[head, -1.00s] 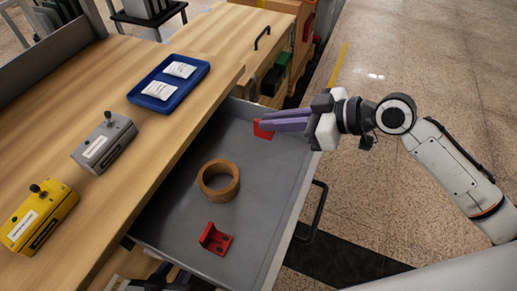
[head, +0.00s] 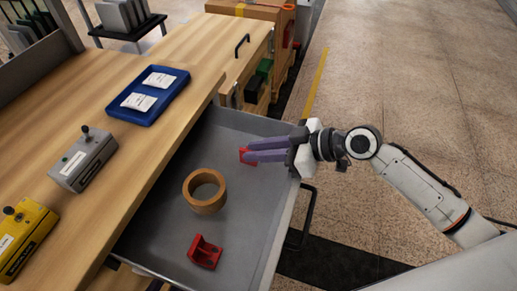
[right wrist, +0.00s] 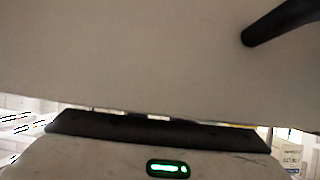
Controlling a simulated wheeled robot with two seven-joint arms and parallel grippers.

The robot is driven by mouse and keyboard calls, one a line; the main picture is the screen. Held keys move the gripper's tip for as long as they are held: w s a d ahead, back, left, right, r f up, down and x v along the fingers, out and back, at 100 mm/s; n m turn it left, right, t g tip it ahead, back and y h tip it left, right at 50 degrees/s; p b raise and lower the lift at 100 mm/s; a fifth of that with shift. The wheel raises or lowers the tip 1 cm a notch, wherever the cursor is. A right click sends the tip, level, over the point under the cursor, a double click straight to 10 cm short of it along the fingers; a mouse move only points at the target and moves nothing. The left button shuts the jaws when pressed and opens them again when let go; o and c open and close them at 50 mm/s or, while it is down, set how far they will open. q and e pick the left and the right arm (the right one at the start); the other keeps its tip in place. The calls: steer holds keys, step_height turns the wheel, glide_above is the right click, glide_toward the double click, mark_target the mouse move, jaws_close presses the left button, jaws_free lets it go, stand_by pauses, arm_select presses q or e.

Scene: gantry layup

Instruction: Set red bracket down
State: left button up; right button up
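A red bracket (head: 246,156) shows at the fingertips of my right gripper (head: 249,150), over the far part of the open grey drawer (head: 160,235). The purple fingers look closed on it and hide much of it. I cannot tell whether it touches the drawer floor. A second red bracket (head: 205,252) lies in the near part of the drawer, apart from the gripper.
A tan ring (head: 205,206) lies in the drawer between the two brackets. The wooden worktop holds a blue tray (head: 145,113) with white packets, a grey box (head: 84,163) and a yellow box (head: 24,240). The right wrist view shows a pale panel (right wrist: 150,60) close up with a dark handle.

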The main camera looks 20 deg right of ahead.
steer(key=shift+o, duration=0.7)
steer(key=shift+r, duration=0.1)
steer(key=shift+d+r, duration=0.1)
steer(key=shift+v, duration=5.95)
